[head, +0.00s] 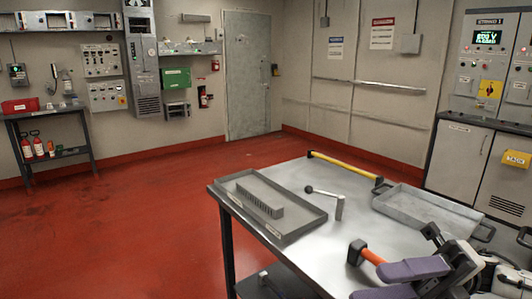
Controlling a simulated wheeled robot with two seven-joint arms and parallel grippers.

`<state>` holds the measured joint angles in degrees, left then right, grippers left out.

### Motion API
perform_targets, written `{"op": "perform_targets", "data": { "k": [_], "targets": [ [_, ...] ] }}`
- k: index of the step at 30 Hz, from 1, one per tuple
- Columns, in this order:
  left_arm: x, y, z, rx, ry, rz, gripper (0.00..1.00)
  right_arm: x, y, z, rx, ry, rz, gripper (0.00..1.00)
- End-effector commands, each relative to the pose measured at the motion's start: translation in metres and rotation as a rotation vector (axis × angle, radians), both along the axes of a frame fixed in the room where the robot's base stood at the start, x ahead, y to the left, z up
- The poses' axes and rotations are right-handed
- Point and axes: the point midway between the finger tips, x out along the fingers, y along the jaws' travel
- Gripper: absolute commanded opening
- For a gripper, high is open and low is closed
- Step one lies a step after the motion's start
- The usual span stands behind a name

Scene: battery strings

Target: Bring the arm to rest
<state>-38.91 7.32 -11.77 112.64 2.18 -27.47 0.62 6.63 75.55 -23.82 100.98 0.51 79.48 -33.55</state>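My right gripper (367,283), with two purple finger pads, comes in at the lower right over the near part of the metal table (310,257). Its pads stand apart with a gap between them, and I see nothing held there. The lower pad is cut off by the frame's bottom edge. My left gripper is not in view.
An orange-handled tool (372,257) lies close beside the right gripper. A grey tray (290,226) with a ridged block, a lever-like tool (323,192), a yellow bar (345,167) and another metal tray (400,208) are on the table. The red floor (150,220) at left is clear.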

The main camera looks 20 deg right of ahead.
Motion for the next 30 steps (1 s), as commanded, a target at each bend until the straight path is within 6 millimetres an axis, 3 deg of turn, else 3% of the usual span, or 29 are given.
{"op": "perform_targets", "data": {
  "k": [5,8,11,14,17,21,25,30],
  "targets": [
    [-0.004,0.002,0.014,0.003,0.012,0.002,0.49,0.049,0.033,-0.034,0.14,0.315,-0.226,0.43],
    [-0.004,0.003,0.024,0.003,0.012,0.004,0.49,0.076,0.046,-0.068,0.226,0.557,-0.386,0.43],
    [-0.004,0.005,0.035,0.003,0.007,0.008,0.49,0.092,0.051,-0.112,0.311,0.82,-0.543,0.43],
    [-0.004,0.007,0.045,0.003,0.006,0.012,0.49,0.094,0.054,-0.166,0.403,1.117,-0.709,0.43],
    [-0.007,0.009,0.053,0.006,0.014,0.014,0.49,0.075,0.055,-0.227,0.494,1.437,-0.877,0.43],
    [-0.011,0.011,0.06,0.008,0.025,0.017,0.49,0.019,0.061,-0.301,0.601,1.849,-1.087,0.43],
    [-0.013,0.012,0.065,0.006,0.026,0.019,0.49,-0.028,0.07,-0.339,0.656,2.091,-1.208,0.43],
    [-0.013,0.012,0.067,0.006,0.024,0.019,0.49,-0.056,0.076,-0.357,0.681,2.218,-1.274,0.43]
  ]
}}
